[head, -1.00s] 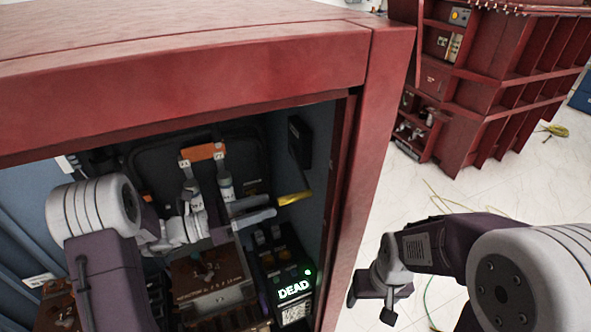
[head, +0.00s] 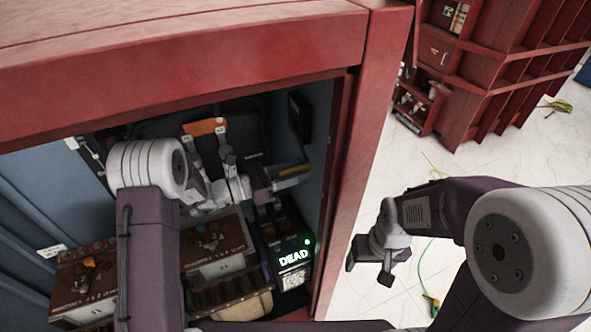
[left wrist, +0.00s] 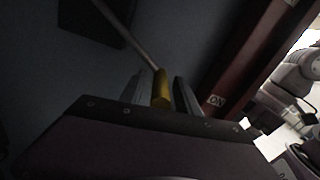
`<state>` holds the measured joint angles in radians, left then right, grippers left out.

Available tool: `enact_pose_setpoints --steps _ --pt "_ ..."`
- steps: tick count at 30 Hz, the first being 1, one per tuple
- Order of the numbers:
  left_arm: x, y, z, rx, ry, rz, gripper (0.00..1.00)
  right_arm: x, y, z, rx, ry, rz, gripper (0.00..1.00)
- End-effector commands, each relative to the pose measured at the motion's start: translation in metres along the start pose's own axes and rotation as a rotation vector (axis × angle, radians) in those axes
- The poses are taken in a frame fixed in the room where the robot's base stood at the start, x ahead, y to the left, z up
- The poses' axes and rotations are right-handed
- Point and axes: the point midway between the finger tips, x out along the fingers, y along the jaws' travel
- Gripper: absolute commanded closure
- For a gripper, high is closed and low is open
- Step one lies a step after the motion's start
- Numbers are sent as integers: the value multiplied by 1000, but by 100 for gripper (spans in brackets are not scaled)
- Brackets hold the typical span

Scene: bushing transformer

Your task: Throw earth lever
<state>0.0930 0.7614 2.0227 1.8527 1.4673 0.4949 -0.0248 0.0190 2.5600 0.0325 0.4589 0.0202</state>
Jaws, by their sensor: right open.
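The earth lever has a yellow handle (head: 291,168) inside the red cabinet, near its right inner wall. My left gripper (head: 293,177) is at this handle and partly hides it. In the left wrist view the yellow handle (left wrist: 161,88) lies between the two grey fingers (left wrist: 160,94), and its thin rod runs up and left. The gaps beside the handle are narrow and dark, so I cannot tell if the fingers press on it. My right gripper (head: 372,268) is open and empty outside the cabinet.
The cabinet's red frame (head: 365,160) stands between my two grippers. A box with a lit green "DEAD" display (head: 293,256) sits below the lever. Brown terminal blocks (head: 215,245) and an orange-topped part (head: 205,127) are to its left.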

Motion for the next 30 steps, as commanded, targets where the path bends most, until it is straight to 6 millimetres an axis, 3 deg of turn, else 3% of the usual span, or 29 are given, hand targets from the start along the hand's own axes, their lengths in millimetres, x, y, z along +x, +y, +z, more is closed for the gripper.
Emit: enact_pose_setpoints --steps 1,3,4,30 --pt "0 0 0 0 0 0 78 0 0 0 0 0 0 28" --pt "0 0 0 0 0 0 98 0 0 0 0 0 0 28" --pt "0 0 0 0 0 0 100 0 0 0 0 0 0 28" --pt "0 0 1 1 0 0 100 0 0 0 0 0 0 28"
